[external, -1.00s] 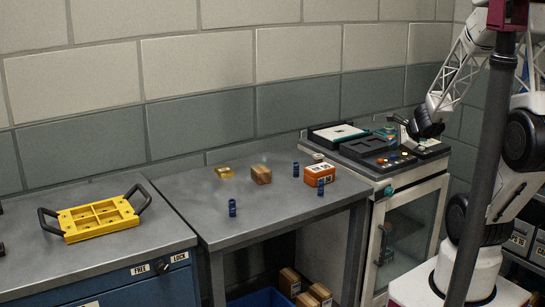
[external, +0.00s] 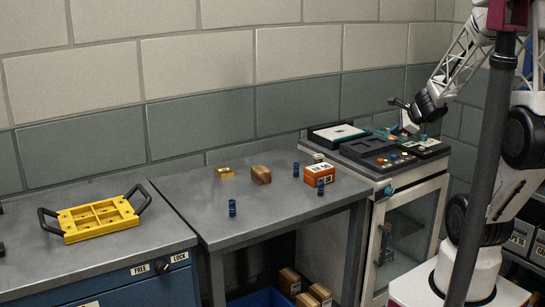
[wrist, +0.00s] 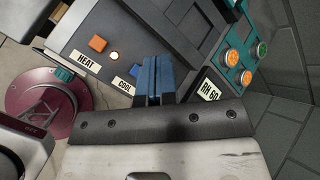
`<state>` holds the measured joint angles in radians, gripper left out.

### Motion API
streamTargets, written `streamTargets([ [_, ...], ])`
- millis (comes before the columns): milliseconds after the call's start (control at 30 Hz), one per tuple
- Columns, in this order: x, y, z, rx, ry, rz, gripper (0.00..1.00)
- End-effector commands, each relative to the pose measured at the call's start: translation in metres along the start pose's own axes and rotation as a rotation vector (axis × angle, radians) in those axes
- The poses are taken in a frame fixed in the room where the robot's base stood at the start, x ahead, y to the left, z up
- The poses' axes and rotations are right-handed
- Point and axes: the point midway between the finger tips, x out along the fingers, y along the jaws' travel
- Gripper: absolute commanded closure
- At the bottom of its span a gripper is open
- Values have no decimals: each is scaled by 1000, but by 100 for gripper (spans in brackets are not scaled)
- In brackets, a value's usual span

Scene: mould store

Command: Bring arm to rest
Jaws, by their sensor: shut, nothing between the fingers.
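My gripper (wrist: 152,62) is shut, its two blue fingers together with nothing between them. In the wrist view it is over a dark device panel (wrist: 112,60) with HEAT and COOL labels, an orange button and a lit lamp. In the external view my arm reaches from the right to above the black equipment (external: 372,151) on the cabinet top. The fingertips are too small there to tell their exact height over it.
A yellow mould frame (external: 98,219) with black handles sits on the left bench. The middle table (external: 270,208) holds a brown block (external: 261,175), a brass piece (external: 224,172), an orange-white box (external: 320,175) and several blue cylinders (external: 232,208). A dark post (external: 485,170) stands before my arm.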

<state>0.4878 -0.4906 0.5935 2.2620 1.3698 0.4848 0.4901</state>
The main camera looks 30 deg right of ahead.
Motion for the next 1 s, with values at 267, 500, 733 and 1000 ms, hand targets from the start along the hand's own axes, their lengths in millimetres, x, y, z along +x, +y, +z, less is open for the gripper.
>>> streamTargets([
  [267, -2, -2, 2, 0, 0, 0, 100],
  [500, -3, 0, 4, -17, -3, 5, 100],
  [733, -14, 12, 32, -192, -37, 59, 100],
  [1000, -48, 52, 89, -659, -114, 202, 100],
])
